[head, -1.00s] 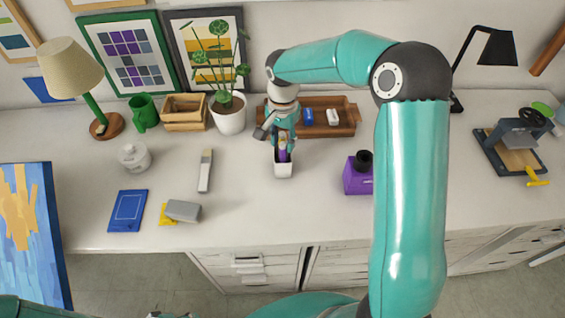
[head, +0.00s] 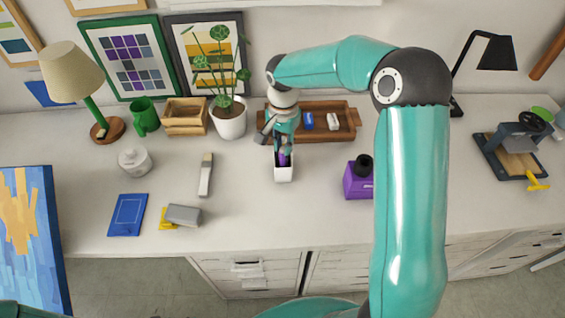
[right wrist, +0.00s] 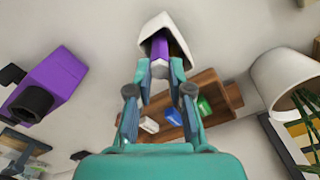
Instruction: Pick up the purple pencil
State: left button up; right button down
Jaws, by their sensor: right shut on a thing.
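The purple pencil (head: 283,159) stands in a small white holder (head: 283,174) near the middle of the table. My right gripper (head: 281,150) is above the holder, with its fingers around the top part of the pencil. In the right wrist view, the pencil (right wrist: 159,50) lies between the two fingertips, which are shut on it. Its other end is hidden inside the white holder (right wrist: 160,24). My left gripper does not show.
A wooden tray (head: 345,121) with a blue and a white block lies behind the holder. The table front is clear.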

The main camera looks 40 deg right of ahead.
jog(key=shift+r+p, duration=0.55)
jog(key=shift+r, duration=0.45)
jog(key=shift+r+p, duration=2.1)
jog(key=shift+r, duration=0.9)
jog(key=shift+f, duration=0.1)
